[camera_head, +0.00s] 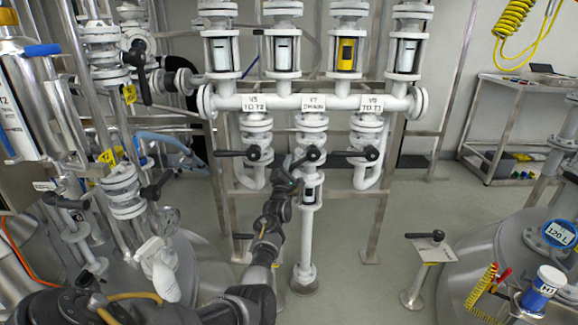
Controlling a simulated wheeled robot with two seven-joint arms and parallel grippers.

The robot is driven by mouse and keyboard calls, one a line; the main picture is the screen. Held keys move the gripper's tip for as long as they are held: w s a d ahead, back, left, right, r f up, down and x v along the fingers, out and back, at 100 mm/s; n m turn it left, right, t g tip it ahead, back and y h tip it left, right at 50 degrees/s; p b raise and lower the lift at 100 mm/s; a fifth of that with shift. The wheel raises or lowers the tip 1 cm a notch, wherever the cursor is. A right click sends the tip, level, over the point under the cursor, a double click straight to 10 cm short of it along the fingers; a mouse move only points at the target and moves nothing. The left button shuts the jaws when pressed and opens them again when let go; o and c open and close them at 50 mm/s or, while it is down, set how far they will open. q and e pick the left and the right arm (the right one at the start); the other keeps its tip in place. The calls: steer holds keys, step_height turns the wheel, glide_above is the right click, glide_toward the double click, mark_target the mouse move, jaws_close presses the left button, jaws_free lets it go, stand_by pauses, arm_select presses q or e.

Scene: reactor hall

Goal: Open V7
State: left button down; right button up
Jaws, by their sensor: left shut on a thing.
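The white pipe manifold holds three valves side by side. The middle label (313,104) appears to read V7 DRAIN. Below it is the V7 valve with a black lever (312,154), its hub at the front and its arm running down to the left. My left gripper (294,172) is shut on the lever's lower-left end, and the gripper partly hides that end. My left arm reaches up to it from the bottom of the view. My right gripper does not show.
The left valve's lever (236,154) and the right valve's lever (350,154) lie level, pointing left, close on either side. Sight glasses (346,54) stand above the manifold. A floor post with a lever (425,240) stands at right beside a steel tank (475,262). Floor between is clear.

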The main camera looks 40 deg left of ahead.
arm_select(q)
steer(key=shift+d+f, duration=0.1)
steer(key=shift+f, duration=0.05)
steer(key=c, duration=1.3)
jaws_free()
steer(key=p+v, duration=0.1)
steer(key=v, duration=0.9)
steer(key=shift+s+d, duration=0.1)
steer(key=shift+s, duration=0.25)
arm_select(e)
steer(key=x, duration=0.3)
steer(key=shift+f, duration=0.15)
